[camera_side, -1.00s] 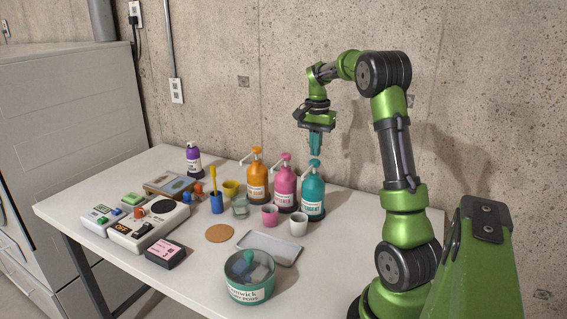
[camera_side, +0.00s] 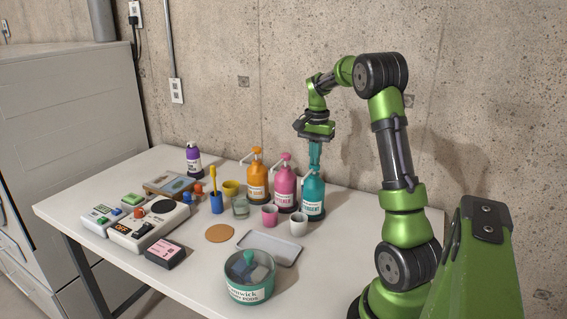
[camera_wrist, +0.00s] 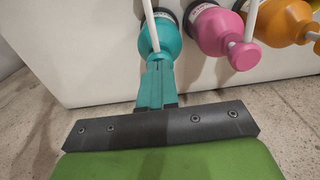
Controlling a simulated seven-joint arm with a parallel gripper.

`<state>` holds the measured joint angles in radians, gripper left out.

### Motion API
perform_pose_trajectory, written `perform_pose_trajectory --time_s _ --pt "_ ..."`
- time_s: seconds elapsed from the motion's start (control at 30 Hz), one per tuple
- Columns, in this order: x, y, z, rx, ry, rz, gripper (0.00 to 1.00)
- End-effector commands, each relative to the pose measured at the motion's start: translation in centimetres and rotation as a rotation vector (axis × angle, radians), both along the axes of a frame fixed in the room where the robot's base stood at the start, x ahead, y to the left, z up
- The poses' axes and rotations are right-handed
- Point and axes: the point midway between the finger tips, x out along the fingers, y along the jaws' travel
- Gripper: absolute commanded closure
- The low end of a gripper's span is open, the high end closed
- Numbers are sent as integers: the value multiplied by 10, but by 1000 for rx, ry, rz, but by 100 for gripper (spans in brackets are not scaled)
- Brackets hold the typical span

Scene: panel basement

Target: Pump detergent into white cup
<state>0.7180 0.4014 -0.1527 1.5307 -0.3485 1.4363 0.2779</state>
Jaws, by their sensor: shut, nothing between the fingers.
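The teal detergent pump bottle (camera_side: 313,196) stands upright on the table near the wall; it also shows in the wrist view (camera_wrist: 170,37). The white cup (camera_side: 298,224) stands upright just in front of it. My gripper (camera_side: 314,167) is shut and empty, pointing straight down over the top of the teal bottle. The fingertips appear to be at the pump head; exact contact cannot be told.
A pink pump bottle (camera_side: 284,187) and an orange one (camera_side: 257,178) stand left of the teal bottle. A pink cup (camera_side: 269,215) is beside the white cup. A grey tray (camera_side: 269,248) and a round teal tub (camera_side: 249,289) lie toward the front. The table's right side is clear.

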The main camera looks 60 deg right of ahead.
Motion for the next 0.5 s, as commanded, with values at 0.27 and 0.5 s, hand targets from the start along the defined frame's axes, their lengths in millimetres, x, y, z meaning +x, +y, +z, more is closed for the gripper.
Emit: perform_pose_trajectory --time_s 0.27,0.5 --pt "0 0 -2 3 4 2 100" --pt "0 0 12 2 2 1 100"
